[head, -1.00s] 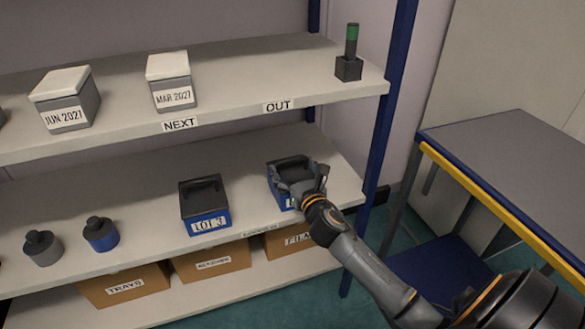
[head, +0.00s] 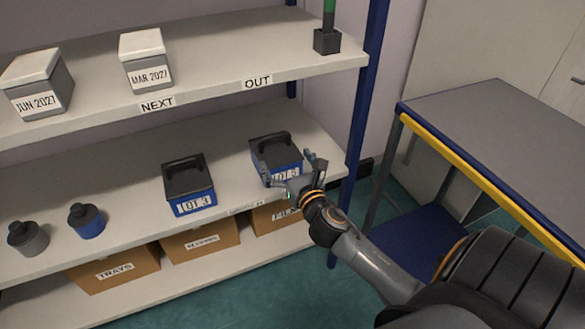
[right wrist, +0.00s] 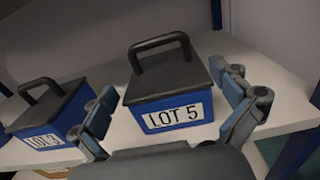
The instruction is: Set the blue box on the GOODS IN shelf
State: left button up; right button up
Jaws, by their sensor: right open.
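A blue box with a dark lid and handle, labelled LOT 5 (head: 276,152), stands upright on the middle shelf (head: 228,213) near its right end. It also shows in the right wrist view (right wrist: 168,84), centred between the fingers. My right gripper (head: 291,172) is open in front of this box, with its fingers apart and nothing held. A second blue box, labelled LOT 3 (head: 190,185), stands to the left on the same shelf. The label on the middle shelf's front edge is too small and partly hidden to read. My left gripper does not show.
A grey bottle (head: 28,238) and a blue bottle (head: 87,221) stand farther left on the middle shelf. Cardboard boxes (head: 115,275) sit below. The upper shelf (head: 205,65) hangs above. A blue post (head: 362,120) and a yellow-edged table (head: 490,115) are to the right.

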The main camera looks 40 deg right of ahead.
jog(key=s+a+f+m+g, duration=0.2)
jog(key=s+f+m+g, duration=0.2)
jog(key=s+f+m, duration=0.4)
jog(key=s+a+f+m+g, duration=0.2)
jog(key=s+f+m+g, duration=0.15)
jog(key=f+m, duration=0.45)
jog(key=s+a+f+m+g+y, duration=0.2)
jog(key=s+a+f+m+g, duration=0.1)
jog(key=s+a+f+m, duration=0.2)
jog(key=s+a+f+m+g+y, duration=0.2)
jog(key=s+a+f+m+g, duration=0.2)
jog(key=s+a+m, duration=0.3)
jog(key=s+f+m, duration=0.1)
jog(key=s+m, duration=0.1)
jog(key=m, duration=0.1)
jog(key=shift+s, duration=0.25)
jog(key=shift+d, duration=0.1)
